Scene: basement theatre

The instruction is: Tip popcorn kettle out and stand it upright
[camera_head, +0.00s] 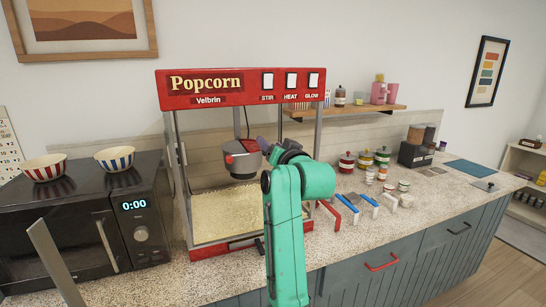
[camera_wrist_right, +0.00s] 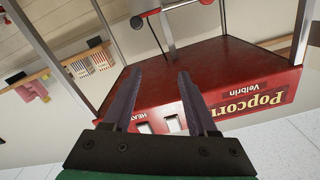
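The red popcorn machine (camera_head: 240,98) stands on the counter. Its grey kettle (camera_head: 243,163), with a red part at its left side, hangs inside above a bed of popcorn (camera_head: 222,213). The kettle looks about level; its far side and right edge are hard to make out. My right gripper (camera_head: 264,146) is at the front opening, just right of the kettle. Contact with the kettle cannot be told. In the right wrist view its fingers (camera_wrist_right: 156,78) are spread and empty, with the machine's red top (camera_wrist_right: 240,75) beyond.
A black microwave (camera_head: 85,225) with two striped bowls (camera_head: 115,158) stands left of the machine. Jars (camera_head: 364,160), tools and small pots crowd the counter right of my arm. A wooden shelf (camera_head: 345,109) hangs behind. The machine's posts flank the opening.

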